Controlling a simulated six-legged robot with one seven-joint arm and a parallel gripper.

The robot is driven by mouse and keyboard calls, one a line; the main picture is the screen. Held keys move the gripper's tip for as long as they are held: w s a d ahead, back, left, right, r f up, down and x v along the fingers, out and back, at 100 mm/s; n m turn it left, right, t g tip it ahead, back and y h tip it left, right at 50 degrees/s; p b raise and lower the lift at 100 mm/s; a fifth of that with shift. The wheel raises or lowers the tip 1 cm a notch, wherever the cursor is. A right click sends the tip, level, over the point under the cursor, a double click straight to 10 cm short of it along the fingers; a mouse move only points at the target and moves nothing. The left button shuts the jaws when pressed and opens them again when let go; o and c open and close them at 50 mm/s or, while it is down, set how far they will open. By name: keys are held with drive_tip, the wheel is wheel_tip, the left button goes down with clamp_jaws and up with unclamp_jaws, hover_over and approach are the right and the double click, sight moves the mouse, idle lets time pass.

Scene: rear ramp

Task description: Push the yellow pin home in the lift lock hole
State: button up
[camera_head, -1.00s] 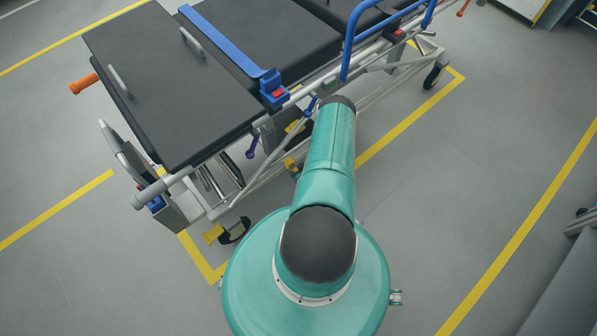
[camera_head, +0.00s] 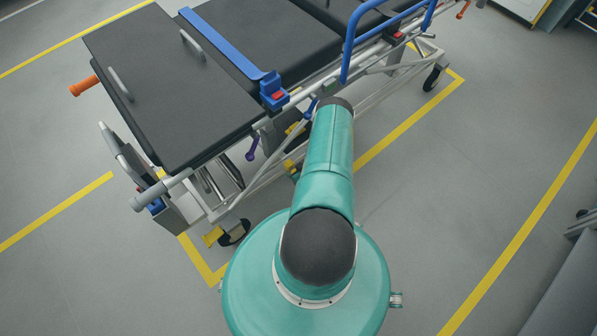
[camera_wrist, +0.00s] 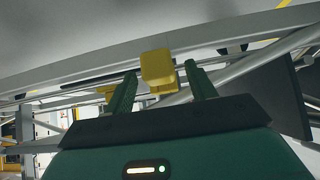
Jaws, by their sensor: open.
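My gripper (camera_wrist: 160,84) is open, with one green finger on each side of the yellow piece. I cannot tell how deep the pin sits, and the lift lock hole is hidden. In the head view my arm covers the gripper; small yellow parts (camera_head: 290,166) show beside it under the stretcher.
The stretcher (camera_head: 170,95) with its black mattress and blue strap stands ahead and left. A purple lever (camera_head: 252,149) hangs from its side. Grey tubes cross behind the fingers in the wrist view. Open grey floor (camera_head: 440,190) lies to the right.

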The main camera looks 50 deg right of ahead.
drive_tip(key=v, duration=1.3)
drive_tip(key=shift+s+r, duration=0.2)
drive_tip(key=shift+r, duration=0.05)
drive_tip(key=shift+a, duration=0.1)
